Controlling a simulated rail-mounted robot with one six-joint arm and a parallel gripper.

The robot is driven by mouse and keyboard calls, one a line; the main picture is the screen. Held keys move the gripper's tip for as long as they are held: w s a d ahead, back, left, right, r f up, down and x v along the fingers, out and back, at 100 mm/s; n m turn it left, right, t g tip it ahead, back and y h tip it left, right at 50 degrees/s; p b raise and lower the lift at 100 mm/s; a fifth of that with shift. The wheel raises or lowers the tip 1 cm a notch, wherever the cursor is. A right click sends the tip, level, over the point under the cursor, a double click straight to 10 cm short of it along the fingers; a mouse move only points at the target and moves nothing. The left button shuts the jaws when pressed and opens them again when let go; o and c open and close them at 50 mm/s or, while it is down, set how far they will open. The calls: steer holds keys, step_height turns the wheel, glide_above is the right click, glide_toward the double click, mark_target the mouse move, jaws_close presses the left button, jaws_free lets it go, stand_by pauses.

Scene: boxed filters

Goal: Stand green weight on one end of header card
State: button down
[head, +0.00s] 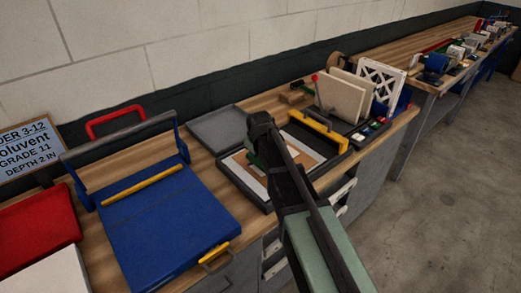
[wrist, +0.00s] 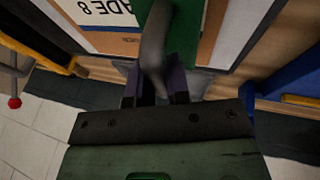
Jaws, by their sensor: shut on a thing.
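My gripper (wrist: 160,88) is shut on the grey curved handle (wrist: 154,45) of the green weight (wrist: 212,28). In the head view the gripper is over the open grey tray, and the green weight (head: 256,158) is partly hidden behind it. A white card with upside-down print ending in "ADE 8" (wrist: 105,14), seemingly the header card, lies beside the weight in the wrist view. The weight overlaps the card's edge in that view. I cannot tell whether the weight touches the card or hangs above it.
The grey tray (head: 238,178) holds a brown board and white sheet. A blue press-like case (head: 165,225) with a yellow bar stands left. A yellow-barred fixture (head: 318,131), upright tan panels (head: 340,98) and a white lattice frame (head: 378,75) stand right. A red tray (head: 38,225) is far left.

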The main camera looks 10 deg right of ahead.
step_height(320, 180, down, 2)
steer(key=shift+f+b, duration=0.2)
steer(key=shift+b, duration=0.25)
steer(key=shift+r, duration=0.25)
steer(key=shift+f, duration=0.15)
steer(key=c, duration=1.1)
jaws_free()
steer(key=shift+r+p, duration=0.45)
steer(key=shift+p, duration=0.05)
steer(key=p+v, duration=1.1)
steer(key=v, duration=0.1)
steer(key=s+d+f+m+g+y, duration=0.1)
steer(key=s+m+g, duration=0.3)
steer(key=s, duration=1.7)
steer(key=shift+d+f+m+g+b, duration=0.3)
steer(key=shift+d+f+m, duration=0.25)
steer(key=shift+m, duration=0.55)
